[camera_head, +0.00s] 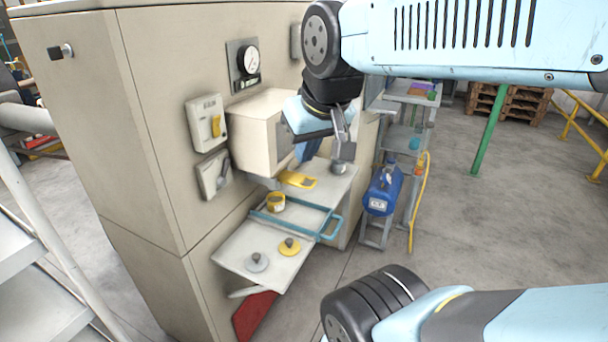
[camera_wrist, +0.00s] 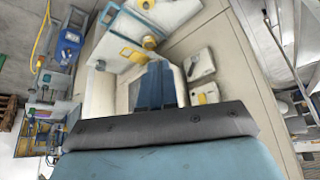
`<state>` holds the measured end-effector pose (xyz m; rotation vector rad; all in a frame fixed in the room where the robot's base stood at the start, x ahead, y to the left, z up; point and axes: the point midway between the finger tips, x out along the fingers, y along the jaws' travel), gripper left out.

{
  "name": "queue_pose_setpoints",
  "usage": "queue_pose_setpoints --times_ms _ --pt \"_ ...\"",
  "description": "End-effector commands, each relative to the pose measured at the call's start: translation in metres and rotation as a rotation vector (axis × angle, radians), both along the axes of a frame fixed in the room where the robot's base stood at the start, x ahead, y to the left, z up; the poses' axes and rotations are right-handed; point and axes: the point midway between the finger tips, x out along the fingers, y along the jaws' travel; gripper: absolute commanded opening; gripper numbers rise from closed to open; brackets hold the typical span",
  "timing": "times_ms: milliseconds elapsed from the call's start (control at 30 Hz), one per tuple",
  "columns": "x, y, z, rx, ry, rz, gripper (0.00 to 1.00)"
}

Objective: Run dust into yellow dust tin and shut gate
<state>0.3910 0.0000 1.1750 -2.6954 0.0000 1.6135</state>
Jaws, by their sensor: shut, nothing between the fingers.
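The yellow dust tin (camera_head: 275,202) stands upright and open on the pale shelf (camera_head: 235,252), inside the teal rail (camera_head: 330,228); it also shows in the wrist view (camera_wrist: 150,42). A flat yellow plate (camera_head: 298,180), which looks like the gate's tab, sticks out below the beige box (camera_head: 255,133); the wrist view shows it too (camera_wrist: 132,55). I cannot tell how far the gate is open. No dust is visible. My gripper (camera_head: 303,153) is shut and empty beside the box, above the plate. Its blue fingers (camera_wrist: 157,68) hide part of the box in the wrist view.
A grey tin (camera_head: 339,167) stands at the shelf's far end. A grey lid (camera_head: 257,262) and a yellow lid (camera_head: 289,246) lie at its near end. A switch box (camera_head: 207,122) and a lever box (camera_head: 214,174) are on the cabinet. A blue canister (camera_head: 381,190) stands right.

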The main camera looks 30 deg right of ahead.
Motion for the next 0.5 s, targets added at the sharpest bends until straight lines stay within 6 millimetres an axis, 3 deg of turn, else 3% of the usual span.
queue_pose_setpoints --times_ms 267,500 --pt "0.002 0.0 0.0 0.01 0.005 -0.012 0.0" --pt "0.028 -0.006 -0.014 0.17 0.085 -0.219 0.0"
